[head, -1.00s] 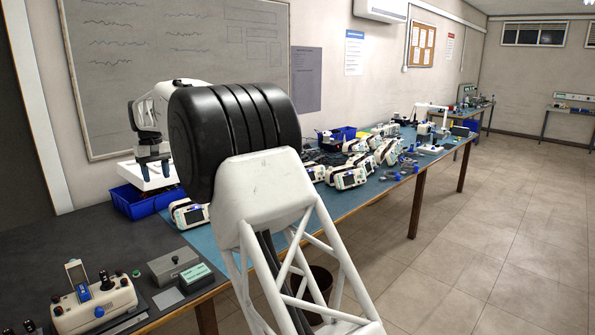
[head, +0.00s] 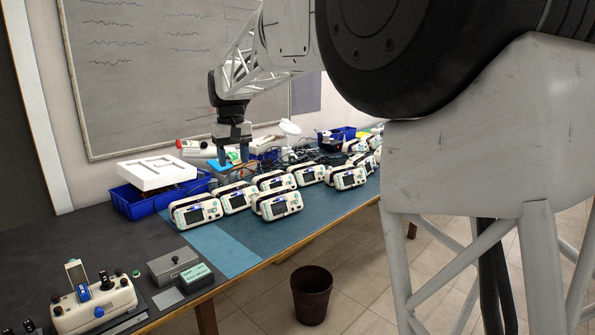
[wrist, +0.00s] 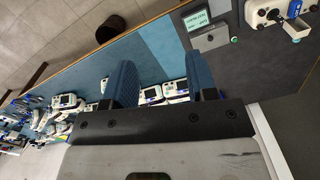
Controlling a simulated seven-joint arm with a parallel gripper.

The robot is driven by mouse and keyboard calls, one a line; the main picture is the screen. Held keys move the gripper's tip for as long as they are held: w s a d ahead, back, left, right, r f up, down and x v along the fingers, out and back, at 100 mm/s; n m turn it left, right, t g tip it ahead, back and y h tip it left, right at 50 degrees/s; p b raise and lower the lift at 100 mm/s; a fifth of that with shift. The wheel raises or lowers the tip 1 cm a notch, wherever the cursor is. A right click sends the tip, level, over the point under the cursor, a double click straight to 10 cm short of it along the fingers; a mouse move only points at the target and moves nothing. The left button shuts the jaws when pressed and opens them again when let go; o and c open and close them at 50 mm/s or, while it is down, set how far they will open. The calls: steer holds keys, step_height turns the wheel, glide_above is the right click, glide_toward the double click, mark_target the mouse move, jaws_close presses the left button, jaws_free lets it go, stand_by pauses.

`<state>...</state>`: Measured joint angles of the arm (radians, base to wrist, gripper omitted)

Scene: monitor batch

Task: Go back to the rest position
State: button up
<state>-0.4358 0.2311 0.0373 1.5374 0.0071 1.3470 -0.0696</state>
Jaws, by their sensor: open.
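My gripper (head: 234,154) hangs from my arm above the back of the bench in the head view, fingers pointing down. In the wrist view my gripper (wrist: 163,85) shows two blue fingers spread apart. No object shows held between them. Monitors lie beyond the fingers, below the gripper. My arm's large black joint and white column cover the right part of the head view.
Several white monitors (head: 275,205) stand on the blue mat (head: 225,248). A white foam tray (head: 155,172) rests on a blue bin (head: 133,205) at left. A control box (head: 95,305) and a grey tester (head: 174,267) stand at front left. A brown bin (head: 311,295) is on the floor.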

steer(key=s+d+f+m+t, duration=0.1)
steer(key=s+d+f+m, duration=0.15)
steer(key=s+d, duration=1.9)
steer(key=s+d+f+m, duration=0.1)
steer(key=s+d+f, duration=0.3)
steer(key=s, duration=0.4)
steer(key=s+d+f+m+t, duration=0.1)
steer(key=s+d+f, duration=0.3)
steer(key=s, duration=0.4)
steer(key=s+d+f+m, duration=0.1)
steer(key=s+d+f, duration=0.3)
steer(key=s+d, duration=0.2)
steer(key=shift+s+f+t, duration=0.35)
steer(key=shift+s+t, duration=0.05)
steer(key=shift+s, duration=0.7)
